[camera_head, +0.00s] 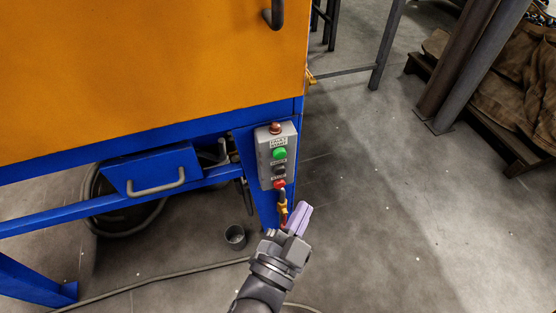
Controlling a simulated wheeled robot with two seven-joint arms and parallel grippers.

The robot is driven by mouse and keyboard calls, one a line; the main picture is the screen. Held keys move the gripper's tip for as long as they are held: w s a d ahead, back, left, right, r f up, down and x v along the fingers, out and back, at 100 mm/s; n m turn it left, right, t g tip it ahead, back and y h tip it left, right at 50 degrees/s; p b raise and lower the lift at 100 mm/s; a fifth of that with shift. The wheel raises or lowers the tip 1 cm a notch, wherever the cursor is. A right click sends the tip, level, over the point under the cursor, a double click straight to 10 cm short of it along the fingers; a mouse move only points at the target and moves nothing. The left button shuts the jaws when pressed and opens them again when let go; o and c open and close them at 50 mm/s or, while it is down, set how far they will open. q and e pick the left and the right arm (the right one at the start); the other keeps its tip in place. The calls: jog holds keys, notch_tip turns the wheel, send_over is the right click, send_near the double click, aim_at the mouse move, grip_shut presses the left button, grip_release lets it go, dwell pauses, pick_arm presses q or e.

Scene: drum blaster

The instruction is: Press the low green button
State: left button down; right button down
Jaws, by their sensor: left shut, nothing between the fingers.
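The green button (279,153) sits on the upper part of a grey control box (265,160), fixed to the blue leg of the orange machine. A red button (280,184) is at the bottom of the box, and a reddish lamp or knob (275,128) is on top. My left gripper (304,208) is shut and empty, with pale purple fingertips. In the picture it is below and slightly right of the box, apart from the green button. The green button is unobstructed. My right gripper is not in view.
The orange cabinet (140,70) fills the upper left. A blue drawer (150,168) with a grey handle is left of the box. A small grey cup (235,237) and a cable (150,281) lie on the floor. Open floor (400,220) is on the right.

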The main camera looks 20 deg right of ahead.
aim_at(280, 154)
pick_arm(q)
jog(key=shift+w, duration=0.1)
jog(key=w+b, duration=0.2)
jog(key=w, duration=0.6)
jog(key=shift+w+a+b, duration=0.15)
jog(key=shift+w+b, duration=0.15)
jog(key=shift+w, duration=0.05)
dwell(0.5)
dwell(0.7)
dwell(0.5)
jog(key=shift+w, duration=0.1)
